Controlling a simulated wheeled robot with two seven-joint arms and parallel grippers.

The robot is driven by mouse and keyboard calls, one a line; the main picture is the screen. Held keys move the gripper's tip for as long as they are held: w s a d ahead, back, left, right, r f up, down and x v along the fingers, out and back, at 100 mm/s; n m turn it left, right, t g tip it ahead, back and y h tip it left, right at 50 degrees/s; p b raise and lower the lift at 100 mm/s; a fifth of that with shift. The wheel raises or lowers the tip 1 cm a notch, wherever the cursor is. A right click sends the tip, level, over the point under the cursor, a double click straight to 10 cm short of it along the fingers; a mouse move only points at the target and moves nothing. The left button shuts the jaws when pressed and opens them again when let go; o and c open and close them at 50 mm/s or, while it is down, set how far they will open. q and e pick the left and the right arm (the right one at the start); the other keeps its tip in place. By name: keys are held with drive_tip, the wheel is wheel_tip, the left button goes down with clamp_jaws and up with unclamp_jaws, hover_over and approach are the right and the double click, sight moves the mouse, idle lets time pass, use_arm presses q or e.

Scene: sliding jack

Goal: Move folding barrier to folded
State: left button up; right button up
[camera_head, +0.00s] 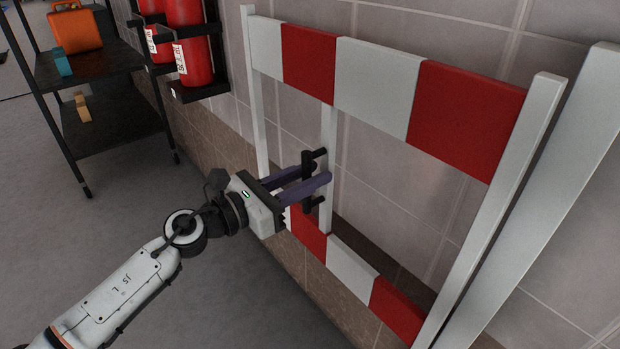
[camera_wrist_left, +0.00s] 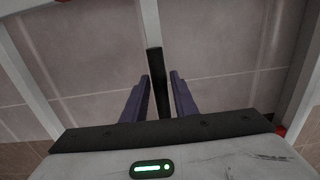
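The folding barrier stands against the tiled wall, with red and white boards (camera_head: 378,82) on white posts. A black upright handle (camera_head: 308,165) is on its middle post (camera_head: 327,150). My left gripper (camera_head: 319,172) is at this handle, its two dark purple fingers on either side of it. In the left wrist view the black bar (camera_wrist_left: 157,75) stands between the fingertips (camera_wrist_left: 160,76), with a narrow gap showing on the right side, so the fingers look open around it. Contact on the left side cannot be told. My right gripper is not in view.
Red fire extinguishers (camera_head: 188,45) hang in a black rack on the wall at upper left. A black shelf (camera_head: 110,125) with an orange case (camera_head: 76,30) stands farther left. The grey floor (camera_head: 120,215) around my left arm is clear.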

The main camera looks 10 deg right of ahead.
use_arm(q)
drive_tip(key=shift+o, duration=0.6)
drive_tip(key=shift+a+f, duration=0.1)
drive_tip(key=shift+s+a, duration=0.15)
drive_tip(key=shift+a, duration=0.1)
drive_tip(key=p+v, duration=0.1)
drive_tip(key=v, duration=0.8)
drive_tip(key=shift+s+a, duration=0.2)
drive_tip(key=shift+a, duration=0.05)
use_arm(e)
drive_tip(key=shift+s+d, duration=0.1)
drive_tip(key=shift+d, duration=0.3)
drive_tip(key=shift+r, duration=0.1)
